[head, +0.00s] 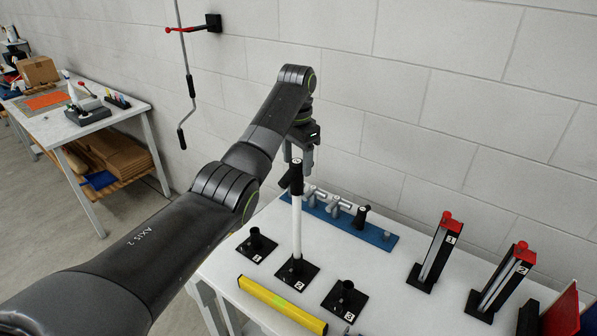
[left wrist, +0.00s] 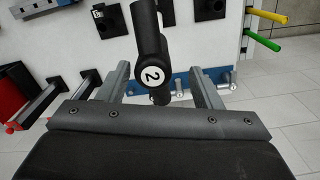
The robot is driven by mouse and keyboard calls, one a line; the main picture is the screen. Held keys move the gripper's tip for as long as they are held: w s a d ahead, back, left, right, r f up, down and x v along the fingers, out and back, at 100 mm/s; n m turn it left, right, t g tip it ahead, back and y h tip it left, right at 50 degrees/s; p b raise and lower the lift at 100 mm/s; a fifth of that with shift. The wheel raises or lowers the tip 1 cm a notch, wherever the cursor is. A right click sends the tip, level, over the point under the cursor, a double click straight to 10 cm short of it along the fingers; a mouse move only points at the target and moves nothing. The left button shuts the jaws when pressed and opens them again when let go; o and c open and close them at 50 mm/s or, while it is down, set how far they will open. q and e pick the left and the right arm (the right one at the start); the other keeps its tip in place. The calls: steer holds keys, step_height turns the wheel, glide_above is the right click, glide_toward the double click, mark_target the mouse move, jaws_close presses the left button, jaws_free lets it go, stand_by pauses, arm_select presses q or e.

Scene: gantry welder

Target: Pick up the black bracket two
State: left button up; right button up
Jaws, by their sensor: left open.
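The black bracket two is a dark piece with a round white "2" label. In the head view the bracket (head: 296,177) sits on top of an upright white post (head: 297,225), whose black base (head: 292,275) is on the table. In the left wrist view the bracket (left wrist: 147,52) shows close up, between the two finger lines. My left gripper (head: 299,160) is open at the bracket's top, fingers pointing down. Its fingers also show apart in the left wrist view (left wrist: 160,85). I cannot tell whether they touch the bracket. My right gripper is not in view.
Black bases (head: 257,246) and (head: 345,299) stand either side of the post. A yellow bar (head: 282,305) lies in front. A blue rail (head: 384,238) with grey fittings lies behind. Red-topped stands (head: 434,254) and (head: 502,281) are at right. A block wall (head: 480,110) closes the back.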

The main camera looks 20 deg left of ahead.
mark_target(297, 178)
arm_select(q)
steer(key=shift+s+f, duration=0.1)
steer(key=shift+f, duration=0.1)
steer(key=shift+s+f, duration=0.25)
steer(key=shift+f, duration=0.05)
steer(key=f, duration=0.3)
steer(key=shift+s+d+f, duration=0.1)
steer(key=shift+s+f, duration=0.1)
steer(key=shift+s, duration=0.05)
steer(key=shift+w+d+f, duration=0.1)
steer(key=shift+w+f, duration=0.05)
steer(key=shift+f, duration=0.2)
steer(key=shift+w+f, duration=0.1)
steer(key=c, duration=1.2)
